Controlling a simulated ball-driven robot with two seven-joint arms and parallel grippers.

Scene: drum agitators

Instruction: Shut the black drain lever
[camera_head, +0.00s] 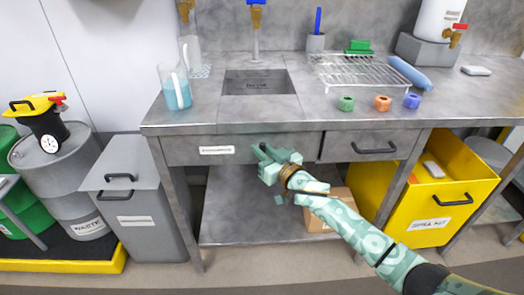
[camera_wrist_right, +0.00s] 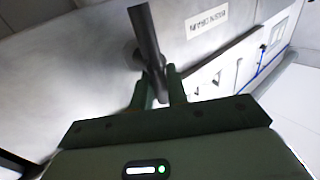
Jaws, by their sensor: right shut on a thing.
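The black drain lever (camera_wrist_right: 147,42) sticks out from the grey front panel under the basin, beside its label. My right gripper (camera_wrist_right: 160,88) is shut on the lever, with a finger on either side of it in the right wrist view. In the head view the right gripper (camera_head: 268,158) reaches the panel below the basin and covers most of the lever. The drain label (camera_wrist_right: 207,22) is upside down in the wrist view, and it also shows left of the gripper in the head view (camera_head: 217,150). My left gripper is not in view.
The sink basin (camera_head: 260,84) is set in the steel bench. A drawer (camera_head: 372,146) is right of the gripper. Below stand a lower shelf (camera_head: 240,220), a cardboard box (camera_head: 318,221) and a yellow spill-kit bin (camera_head: 430,205). A grey lidded bin (camera_head: 135,200) stands left.

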